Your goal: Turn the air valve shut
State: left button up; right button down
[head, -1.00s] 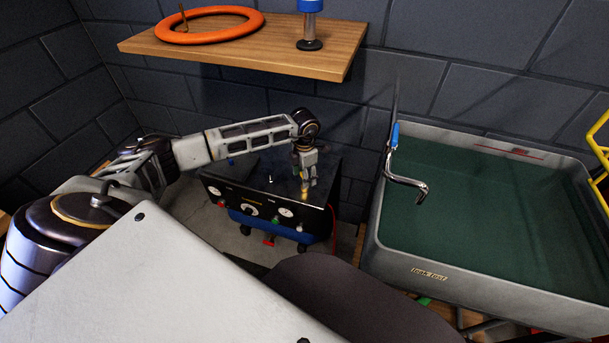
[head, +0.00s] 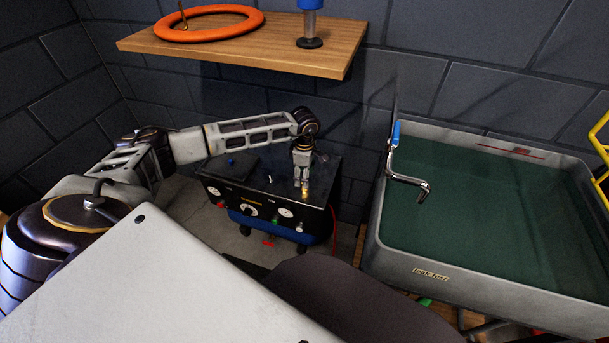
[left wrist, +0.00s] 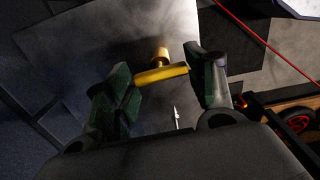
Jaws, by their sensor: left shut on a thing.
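The air valve shows in the left wrist view as a yellow bar handle (left wrist: 161,75) on a short brass stem. In the head view a little of its yellow (head: 305,191) shows below my left gripper (head: 303,183). It stands on the right part of the black compressor box's top (head: 262,178). My left gripper points down over it. In the left wrist view my left gripper's green-padded fingers (left wrist: 164,84) stand at the two ends of the handle, shut on it. My right gripper is not in view.
The box front has gauges and knobs (head: 249,211). A small metal toggle (left wrist: 176,117) stands near the valve. A red hose (head: 333,232) runs at the box's right side. A wooden shelf (head: 250,55) hangs above, and a grey tank (head: 430,262) with a crank tool (head: 408,178) stands right.

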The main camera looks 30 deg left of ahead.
pick_arm(q)
jog(key=shift+m, duration=0.5)
jog(key=o, duration=1)
jog(key=shift+r, duration=6.05)
jog(key=shift+f, duration=0.1)
